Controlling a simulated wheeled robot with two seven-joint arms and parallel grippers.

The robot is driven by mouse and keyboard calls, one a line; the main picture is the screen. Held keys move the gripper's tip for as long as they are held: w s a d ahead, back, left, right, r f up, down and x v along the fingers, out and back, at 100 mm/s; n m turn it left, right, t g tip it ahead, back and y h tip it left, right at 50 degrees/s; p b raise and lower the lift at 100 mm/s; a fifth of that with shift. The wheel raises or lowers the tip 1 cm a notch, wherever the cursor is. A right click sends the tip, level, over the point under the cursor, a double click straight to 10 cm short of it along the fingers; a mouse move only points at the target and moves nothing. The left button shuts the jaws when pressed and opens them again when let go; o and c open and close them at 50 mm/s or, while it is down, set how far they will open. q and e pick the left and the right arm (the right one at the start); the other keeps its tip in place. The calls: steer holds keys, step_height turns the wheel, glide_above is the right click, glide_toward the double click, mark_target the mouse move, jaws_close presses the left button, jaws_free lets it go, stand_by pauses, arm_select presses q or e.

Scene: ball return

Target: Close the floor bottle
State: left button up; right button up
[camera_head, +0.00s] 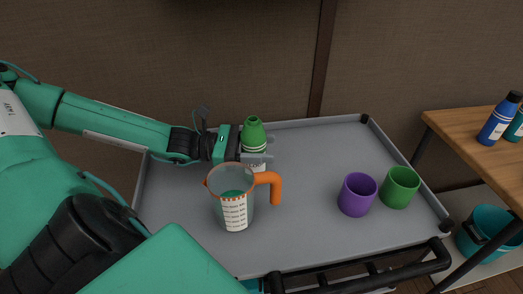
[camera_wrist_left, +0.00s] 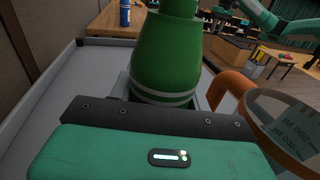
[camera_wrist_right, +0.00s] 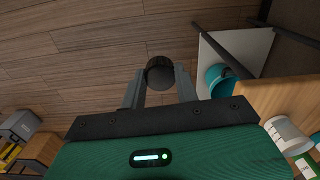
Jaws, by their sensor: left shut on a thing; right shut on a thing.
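A green bottle (camera_head: 253,134) stands upright on the grey cart top (camera_head: 310,145); its neck shows no cap. My left gripper (camera_head: 257,160) is shut around the bottle's lower body. The bottle (camera_wrist_left: 167,60) also fills the middle of the left wrist view. My right gripper (camera_wrist_right: 160,85) shows only in the right wrist view. It is shut on a small round black cap (camera_wrist_right: 160,73), with wooden floor behind it.
A measuring jug (camera_head: 232,205) with an orange handle stands just in front of the bottle. A purple cup (camera_head: 356,195) and a green cup (camera_head: 399,187) stand at the cart's right. A wooden table (camera_head: 470,125) holds a blue bottle (camera_head: 499,118). A teal bucket (camera_head: 484,232) is below it.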

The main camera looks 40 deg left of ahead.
arm_select(q)
step_height(320, 180, up, 18)
steer(key=p, duration=0.1)
arm_select(e)
steer(key=shift+r, duration=0.75)
arm_select(q)
steer(key=shift+r, duration=0.2)
stand_by(0.4)
steer(key=shift+o, duration=1.3)
steer(key=c, duration=0.7)
steer(key=shift+o, duration=0.2)
steer(key=shift+d+f, duration=0.1)
arm_select(e)
steer(key=shift+s+d, duration=0.1)
